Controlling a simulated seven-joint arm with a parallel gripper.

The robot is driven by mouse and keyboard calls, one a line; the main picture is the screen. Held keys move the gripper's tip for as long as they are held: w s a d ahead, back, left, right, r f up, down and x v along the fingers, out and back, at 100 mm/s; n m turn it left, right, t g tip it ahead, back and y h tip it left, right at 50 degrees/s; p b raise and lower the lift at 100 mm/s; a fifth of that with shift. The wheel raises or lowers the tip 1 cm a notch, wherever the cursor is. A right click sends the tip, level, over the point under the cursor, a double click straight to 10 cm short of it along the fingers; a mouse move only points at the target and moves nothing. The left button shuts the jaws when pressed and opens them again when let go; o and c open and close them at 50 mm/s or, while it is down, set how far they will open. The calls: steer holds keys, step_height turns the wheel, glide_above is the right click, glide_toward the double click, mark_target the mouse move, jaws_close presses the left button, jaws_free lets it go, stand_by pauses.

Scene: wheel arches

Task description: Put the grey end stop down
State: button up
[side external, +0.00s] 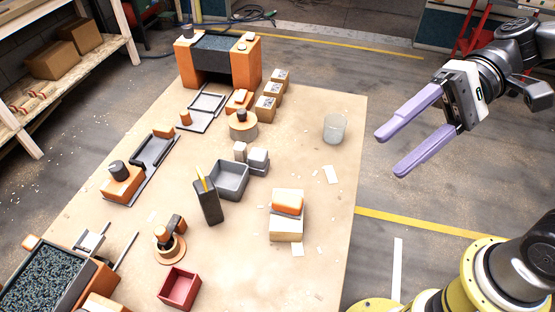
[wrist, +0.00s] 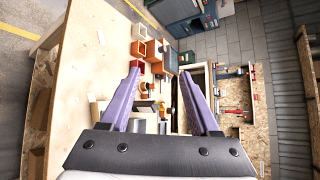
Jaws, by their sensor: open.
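My gripper (side external: 388,155) is open and empty, raised in the air to the right of the table; its two lilac fingers are spread apart, and they also show in the wrist view (wrist: 160,70). Two small light grey blocks, one (side external: 258,158) and a smaller one (side external: 240,151), stand at the table's middle beside a grey open bin (side external: 229,180). I cannot tell for certain which piece is the grey end stop. No grey piece is between the fingers, and my gripper is well apart from everything on the table.
A clear glass (side external: 334,128) stands near the table's right edge. An orange-ended arch (side external: 218,62) stands at the back. A dark pen holder (side external: 207,203), a red bin (side external: 179,288) and a block stack (side external: 287,222) stand nearer the front. The table's right strip is mostly free.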

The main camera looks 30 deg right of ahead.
steer(key=w+f+m+t+y, duration=0.35)
steer(key=w+m, duration=0.25)
steer(key=w, duration=0.4)
steer(key=w+f+m+t+y, duration=0.25)
steer(key=w+m+t, duration=0.3)
steer(key=w, duration=0.45)
steer(key=w+d+f+m+t+h, duration=0.35)
steer(key=f+m, duration=0.35)
steer(key=f, duration=0.3)
steer(key=m+h, duration=0.3)
glide_toward(266, 156)
steer(key=shift+s+d+t, duration=0.35)
steer(key=shift+s+d, duration=0.1)
steer(key=shift+d, duration=0.15)
steer(key=shift+a+f, duration=0.15)
steer(key=shift+f, duration=0.2)
steer(key=x, duration=1.3)
steer(key=shift+w+a+r, duration=0.15)
steer(key=shift+a+r, duration=0.05)
steer(key=shift+a, duration=0.1)
